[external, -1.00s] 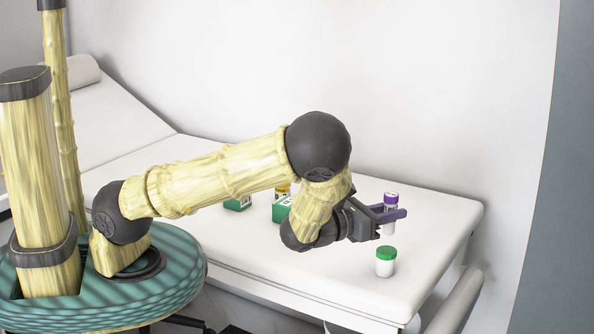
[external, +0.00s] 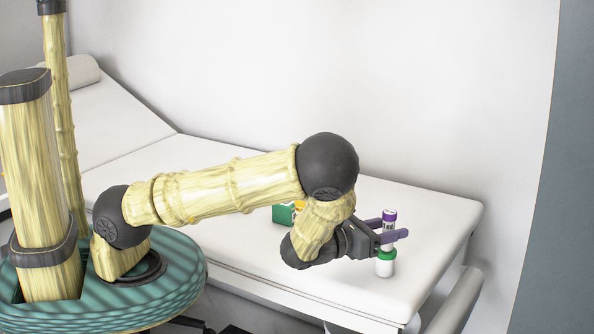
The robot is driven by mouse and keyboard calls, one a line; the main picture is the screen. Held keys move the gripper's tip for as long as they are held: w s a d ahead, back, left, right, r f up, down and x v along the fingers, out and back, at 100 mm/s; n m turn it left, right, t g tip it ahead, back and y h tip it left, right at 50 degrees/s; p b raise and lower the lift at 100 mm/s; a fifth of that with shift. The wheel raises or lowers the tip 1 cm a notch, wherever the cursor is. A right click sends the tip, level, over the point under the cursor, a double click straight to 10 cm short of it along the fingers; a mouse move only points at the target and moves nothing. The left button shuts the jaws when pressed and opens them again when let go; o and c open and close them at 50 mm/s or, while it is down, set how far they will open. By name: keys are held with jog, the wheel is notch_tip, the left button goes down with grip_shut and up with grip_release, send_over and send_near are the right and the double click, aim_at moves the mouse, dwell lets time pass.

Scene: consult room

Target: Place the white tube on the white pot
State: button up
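The white tube (external: 389,217) has a purple cap and stands upright between the purple fingers of my gripper (external: 395,230). The fingers appear shut on it. The white pot (external: 385,267) has a green lid and stands on the couch near its right front edge. The tube is right above the pot's lid.
The white couch (external: 430,215) carries everything. A green box (external: 284,214) and a yellow-orange thing (external: 299,205) sit left of my wrist, partly hidden by my arm. The couch top right of the pot is clear.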

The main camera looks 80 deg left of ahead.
jog(key=shift+r, duration=0.2)
jog(key=s, duration=0.3)
jog(key=s+d, duration=0.1)
jog(key=s, duration=0.2)
jog(key=shift+s+d+r+p, duration=0.15)
jog(key=shift+p, duration=0.25)
jog(key=p, duration=0.7)
send_near(380, 225)
jog(key=shift+s+d, duration=0.1)
jog(key=shift+s, duration=0.35)
jog(key=shift+f, duration=0.25)
